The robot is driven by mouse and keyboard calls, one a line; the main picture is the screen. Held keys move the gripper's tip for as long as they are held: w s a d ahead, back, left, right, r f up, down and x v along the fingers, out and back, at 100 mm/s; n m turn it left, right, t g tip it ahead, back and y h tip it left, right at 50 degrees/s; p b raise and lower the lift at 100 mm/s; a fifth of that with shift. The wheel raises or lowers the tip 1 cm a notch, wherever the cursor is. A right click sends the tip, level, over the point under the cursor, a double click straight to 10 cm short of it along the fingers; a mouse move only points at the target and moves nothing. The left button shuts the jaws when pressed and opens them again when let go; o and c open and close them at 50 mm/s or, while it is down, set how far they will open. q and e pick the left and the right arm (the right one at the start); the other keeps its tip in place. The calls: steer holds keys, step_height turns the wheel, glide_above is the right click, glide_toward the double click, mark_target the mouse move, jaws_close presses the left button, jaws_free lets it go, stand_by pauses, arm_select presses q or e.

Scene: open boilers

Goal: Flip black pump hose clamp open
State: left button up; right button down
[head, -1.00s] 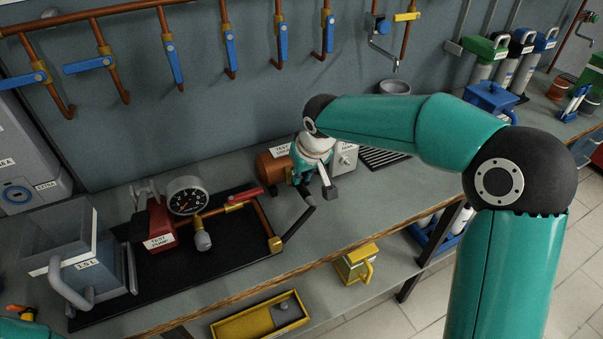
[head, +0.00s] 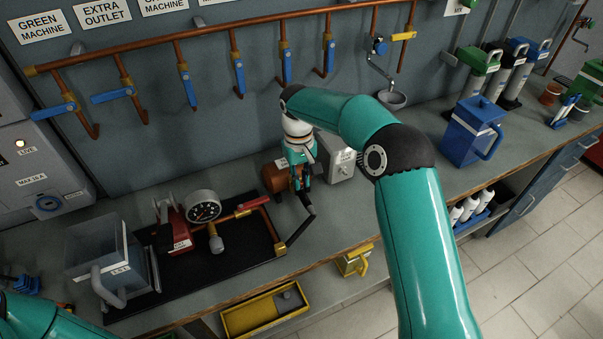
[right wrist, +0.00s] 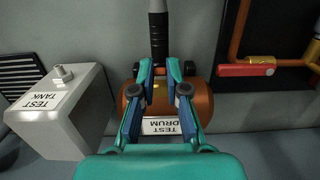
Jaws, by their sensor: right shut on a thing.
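The drum (head: 275,177) is partly behind the gripper in the head view. I cannot make out a separate clamp on the hose. My left gripper is out of view; only part of my left arm shows at bottom left.
The white test tank (head: 342,166) stands close to the right of the drum. A gauge (head: 203,207) and copper pipework stand on a black tray (head: 140,312). Blue-handled valves (head: 187,87) hang on the wall behind. The bench front edge is close to the pump.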

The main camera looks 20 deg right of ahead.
steer(key=shift+w+r+g, duration=0.15)
steer(key=shift+w+g, duration=0.4)
steer(key=shift+g, duration=0.65)
steer(key=c, duration=1.2)
jaws_free()
steer(key=shift+o, duration=0.2)
steer(key=shift+s+t, duration=0.2)
steer(key=shift+t, duration=0.2)
steer(key=shift+s, duration=0.1)
